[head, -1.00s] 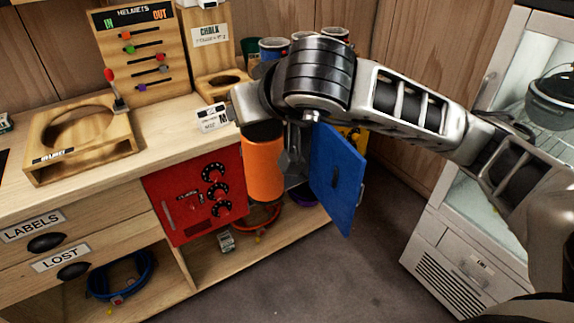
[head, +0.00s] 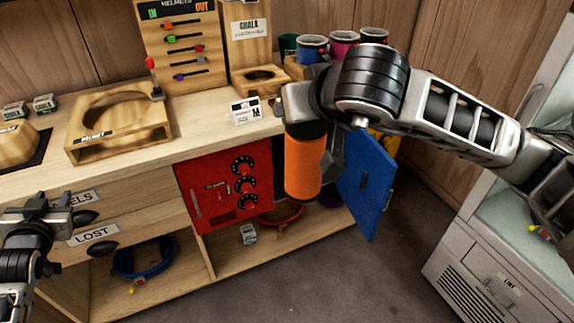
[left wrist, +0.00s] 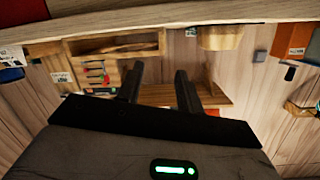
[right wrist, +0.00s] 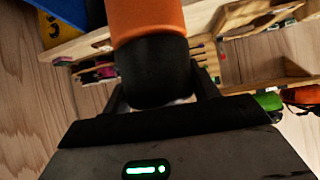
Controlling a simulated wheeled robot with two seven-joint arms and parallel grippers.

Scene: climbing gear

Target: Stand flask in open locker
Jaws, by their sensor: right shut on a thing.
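The orange flask (head: 304,165) hangs nearly upright in front of the lower cabinet, beside the shut red locker door (head: 225,188). The right wrist view shows its orange body and black end (right wrist: 157,70). My right gripper (right wrist: 160,85) is shut on that black end; in the head view the flask and my arm mostly hide its fingers. The blue locker door (head: 366,182) stands swung open right of the flask; the flask and arm hide much of the space behind. My left gripper (head: 45,208) is open and empty by the drawers; its fingers (left wrist: 158,82) stand apart.
A blue rope coil (head: 140,257) lies on the lower shelf. A white glass-fronted cabinet (head: 480,250) stands right. The floor between is clear.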

